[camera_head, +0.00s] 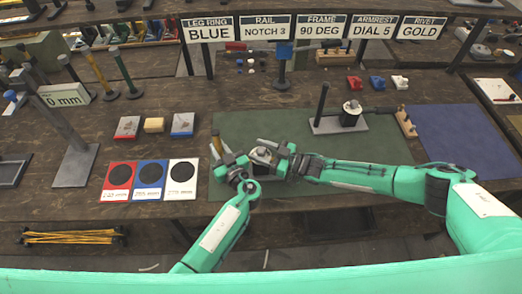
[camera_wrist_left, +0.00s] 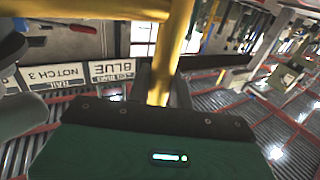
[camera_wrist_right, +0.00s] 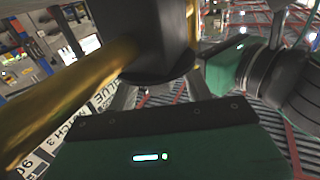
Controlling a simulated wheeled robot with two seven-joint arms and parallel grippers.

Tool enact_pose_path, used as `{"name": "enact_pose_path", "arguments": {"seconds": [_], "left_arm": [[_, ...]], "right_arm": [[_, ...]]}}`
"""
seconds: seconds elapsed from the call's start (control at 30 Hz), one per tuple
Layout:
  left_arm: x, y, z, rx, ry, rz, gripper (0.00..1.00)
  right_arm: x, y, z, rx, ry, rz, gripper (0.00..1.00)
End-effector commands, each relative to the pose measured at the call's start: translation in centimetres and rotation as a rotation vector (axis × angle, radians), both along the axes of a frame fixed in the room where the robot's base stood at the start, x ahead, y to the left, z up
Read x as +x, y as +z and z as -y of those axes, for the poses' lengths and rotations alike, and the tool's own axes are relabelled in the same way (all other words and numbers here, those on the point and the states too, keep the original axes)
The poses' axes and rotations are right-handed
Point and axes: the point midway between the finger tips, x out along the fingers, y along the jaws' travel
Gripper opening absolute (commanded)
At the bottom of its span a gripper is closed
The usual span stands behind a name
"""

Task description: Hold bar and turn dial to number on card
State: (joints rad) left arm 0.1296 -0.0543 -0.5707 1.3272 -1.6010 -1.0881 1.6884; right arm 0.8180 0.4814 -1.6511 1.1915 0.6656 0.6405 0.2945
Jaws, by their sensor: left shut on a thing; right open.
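The card (camera_head: 375,27) at the back reads "ARMREST DIAL 5". My left gripper (camera_head: 228,156) is shut on a yellow bar (camera_wrist_left: 165,65), which crosses between its fingers in the left wrist view; another yellow length runs across the top there. The yellow bar's end stands up beside the gripper in the head view (camera_head: 216,143). My right gripper (camera_head: 268,154) is open close to the left one. In the right wrist view a dark round dial (camera_wrist_right: 158,42) sits between its fingers, with the yellow bar (camera_wrist_right: 75,88) running off to the left. I cannot read the dial's number.
The grippers are over a green mat (camera_head: 315,128). Red, blue and white cards (camera_head: 150,194) lie left, and a tall metal stand (camera_head: 75,165) is farther left. A blue mat (camera_head: 456,135) lies at the right.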

Motion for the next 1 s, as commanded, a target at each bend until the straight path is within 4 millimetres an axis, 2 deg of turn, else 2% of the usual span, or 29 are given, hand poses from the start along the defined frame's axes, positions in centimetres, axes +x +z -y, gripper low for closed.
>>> {"name": "enact_pose_path", "arguments": {"seconds": [0.23,0.4,0.47,0.77,1.0], "left_arm": [[-0.01,-0.03,0.05,0.0,-0.001,-0.001,0.0],[-0.01,-0.02,0.05,0.0,-0.001,-0.001,0.0],[0.0,-0.02,0.04,0.0,-0.001,-0.001,0.0],[0.0,-0.02,0.04,0.0,-0.001,0.0,0.0],[-0.01,0.0,0.07,0.0,-0.001,0.0,0.0]], "right_arm": [[0.03,-0.02,-0.01,0.0,0.0,0.0,0.49],[0.01,-0.02,0.0,0.0,0.0,0.0,0.15],[0.02,-0.02,0.01,0.0,0.0,0.0,0.07],[-0.1,-0.12,-0.11,0.002,-0.023,-0.001,0.07],[-0.29,-0.14,-0.32,0.008,-0.107,-0.005,0.07]]}}
